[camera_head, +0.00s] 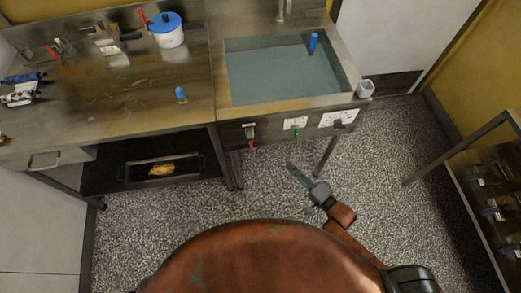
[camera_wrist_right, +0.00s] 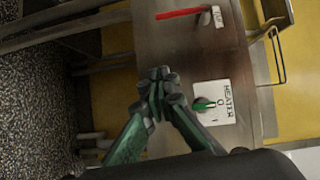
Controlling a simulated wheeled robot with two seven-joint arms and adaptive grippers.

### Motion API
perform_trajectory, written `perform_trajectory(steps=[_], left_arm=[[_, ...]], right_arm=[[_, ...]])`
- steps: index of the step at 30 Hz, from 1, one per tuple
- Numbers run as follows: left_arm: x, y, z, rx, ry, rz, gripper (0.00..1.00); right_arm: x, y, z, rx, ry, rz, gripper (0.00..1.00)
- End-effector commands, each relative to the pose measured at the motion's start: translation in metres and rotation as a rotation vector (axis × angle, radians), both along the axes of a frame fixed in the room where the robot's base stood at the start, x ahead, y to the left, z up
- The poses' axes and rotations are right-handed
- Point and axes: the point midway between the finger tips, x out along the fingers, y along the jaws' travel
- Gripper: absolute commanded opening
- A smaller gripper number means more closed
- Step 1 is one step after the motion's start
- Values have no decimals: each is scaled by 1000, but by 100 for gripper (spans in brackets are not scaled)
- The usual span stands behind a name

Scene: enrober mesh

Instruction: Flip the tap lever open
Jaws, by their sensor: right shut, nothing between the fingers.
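The tap lever (camera_head: 251,140) is red and hangs down from the front panel of the sink unit, left of the heater switch. In the right wrist view the red lever (camera_wrist_right: 180,13) shows at the top, beside a small white label (camera_wrist_right: 217,16). My right gripper (camera_head: 291,167) is shut and empty, below and right of the lever, apart from it. In the right wrist view its fingertips (camera_wrist_right: 158,76) meet in front of the panel, between the lever and the heater switch. My left gripper is not in view.
A green heater switch (camera_wrist_right: 205,104) sits on a white plate; a further switch plate (camera_head: 338,118) is to its right. The water-filled basin (camera_head: 280,70) is above the panel. A table leg (camera_head: 325,157) stands near my gripper. The speckled floor (camera_head: 250,195) is clear.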

Motion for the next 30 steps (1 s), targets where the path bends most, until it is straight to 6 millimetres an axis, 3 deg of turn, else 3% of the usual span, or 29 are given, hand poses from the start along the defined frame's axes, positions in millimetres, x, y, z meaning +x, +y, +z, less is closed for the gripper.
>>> perform_trajectory(steps=[6,17,23,30], left_arm=[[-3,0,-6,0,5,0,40],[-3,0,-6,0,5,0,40],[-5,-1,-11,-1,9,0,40],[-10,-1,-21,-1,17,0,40]], right_arm=[[-6,15,25,100,5,36,0],[-3,17,26,101,4,35,0],[15,31,25,103,2,35,0],[54,62,24,104,2,35,0]])
